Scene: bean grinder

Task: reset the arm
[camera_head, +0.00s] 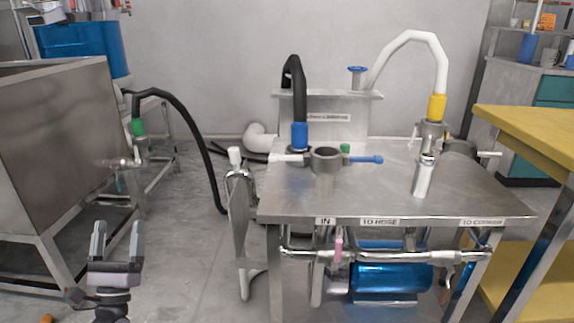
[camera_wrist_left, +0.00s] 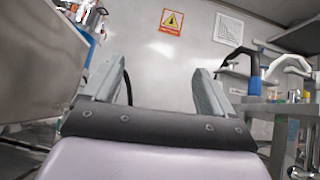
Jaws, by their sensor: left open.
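My left gripper (camera_head: 117,242) is at the lower left of the head view, raised in front of the floor between the steel tank and the steel table. Its two grey fingers point up and stand apart, with nothing between them. The left wrist view shows the same open fingers (camera_wrist_left: 150,92), with the grey wall behind them. My right gripper is in neither view.
A steel table (camera_head: 390,195) with pipes, valves and hoses stands at centre right. A large steel tank (camera_head: 60,150) is at the left. A yellow-topped table (camera_head: 535,130) is at the right. Bare floor (camera_head: 190,250) lies between tank and steel table.

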